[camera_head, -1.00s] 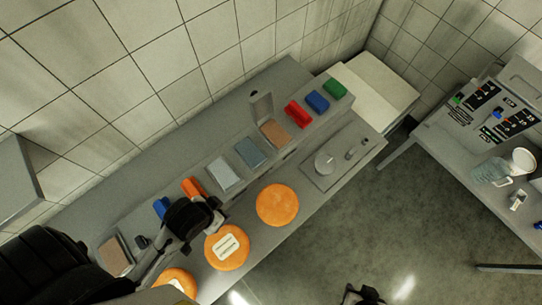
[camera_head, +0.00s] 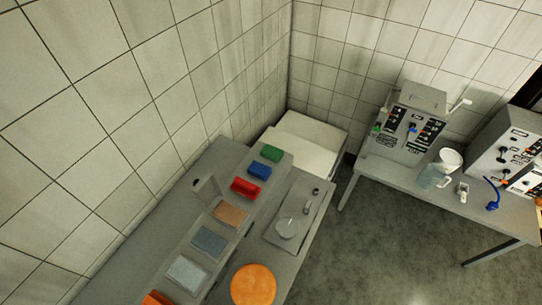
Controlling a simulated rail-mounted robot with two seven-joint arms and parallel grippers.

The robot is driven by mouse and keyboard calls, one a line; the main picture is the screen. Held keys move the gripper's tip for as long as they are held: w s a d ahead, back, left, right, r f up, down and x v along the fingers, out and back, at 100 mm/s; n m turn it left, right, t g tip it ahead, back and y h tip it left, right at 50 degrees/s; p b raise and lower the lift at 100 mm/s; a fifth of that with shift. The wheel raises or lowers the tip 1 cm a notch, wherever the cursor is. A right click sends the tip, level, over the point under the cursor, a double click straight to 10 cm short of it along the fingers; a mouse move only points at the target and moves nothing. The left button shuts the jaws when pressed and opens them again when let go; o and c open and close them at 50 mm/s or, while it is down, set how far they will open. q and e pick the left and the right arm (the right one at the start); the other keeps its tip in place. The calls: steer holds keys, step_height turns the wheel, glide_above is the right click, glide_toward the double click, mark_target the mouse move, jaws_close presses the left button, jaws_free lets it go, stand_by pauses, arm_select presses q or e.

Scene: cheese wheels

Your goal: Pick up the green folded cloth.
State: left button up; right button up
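The green folded cloth (camera_head: 271,153) lies at the far end of the raised shelf on the long grey counter. A blue folded cloth (camera_head: 259,170) and a red folded cloth (camera_head: 245,188) lie in a row in front of it. No gripper is near the green cloth. Neither of my grippers is in this view.
An orange cheese wheel (camera_head: 253,285) sits on the counter (camera_head: 150,262). A white-topped box (camera_head: 313,135) stands beyond the counter. A side table (camera_head: 481,204) holds machines and a jug (camera_head: 435,172). Open floor lies between.

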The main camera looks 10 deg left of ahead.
arm_select(q)
steer(key=shift+o, duration=0.3)
steer(key=o, duration=0.6)
steer(key=shift+d, duration=0.1)
steer(key=shift+o, duration=0.2)
